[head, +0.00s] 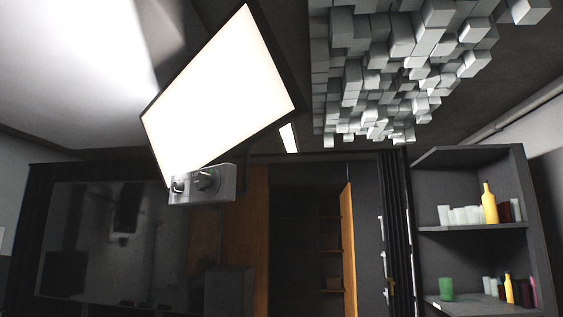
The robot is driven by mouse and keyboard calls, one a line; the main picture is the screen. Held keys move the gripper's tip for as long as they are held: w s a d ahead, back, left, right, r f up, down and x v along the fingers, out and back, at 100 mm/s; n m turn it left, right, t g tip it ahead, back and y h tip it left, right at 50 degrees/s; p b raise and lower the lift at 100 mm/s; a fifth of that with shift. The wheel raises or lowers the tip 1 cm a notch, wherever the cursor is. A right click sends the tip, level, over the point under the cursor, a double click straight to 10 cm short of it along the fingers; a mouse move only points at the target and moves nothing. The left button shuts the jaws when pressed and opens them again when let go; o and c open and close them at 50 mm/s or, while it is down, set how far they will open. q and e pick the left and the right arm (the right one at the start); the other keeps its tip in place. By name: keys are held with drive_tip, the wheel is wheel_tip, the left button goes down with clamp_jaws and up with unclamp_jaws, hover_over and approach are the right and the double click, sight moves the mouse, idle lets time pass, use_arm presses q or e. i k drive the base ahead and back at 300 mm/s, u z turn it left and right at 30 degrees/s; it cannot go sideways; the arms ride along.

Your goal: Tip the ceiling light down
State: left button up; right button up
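The ceiling light (222,92) is a large bright white panel in a thin dark frame, in the upper left middle of the head view. It hangs below the ceiling and is tilted, with its glowing face toward me. A small grey box (217,190) with round dark knob-like parts shows at its lower edge. I cannot tell whether the box is joined to the light. Neither of my grippers shows in the head view.
Grey block-like panels (385,60) hang from the ceiling at the upper right. A dark shelf (470,228) with bottles and cups stands at the right. A large dark glass pane (110,240) is at the left. An orange door (349,250) stands open at a cabinet in the middle.

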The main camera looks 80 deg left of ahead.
sight(238, 87)
drive_tip(key=i, duration=0.4)
drive_tip(key=u, duration=2.8)
drive_tip(key=k, duration=0.4)
drive_tip(key=z, duration=0.75)
drive_tip(key=i, duration=0.7)
drive_tip(key=z, duration=0.1)
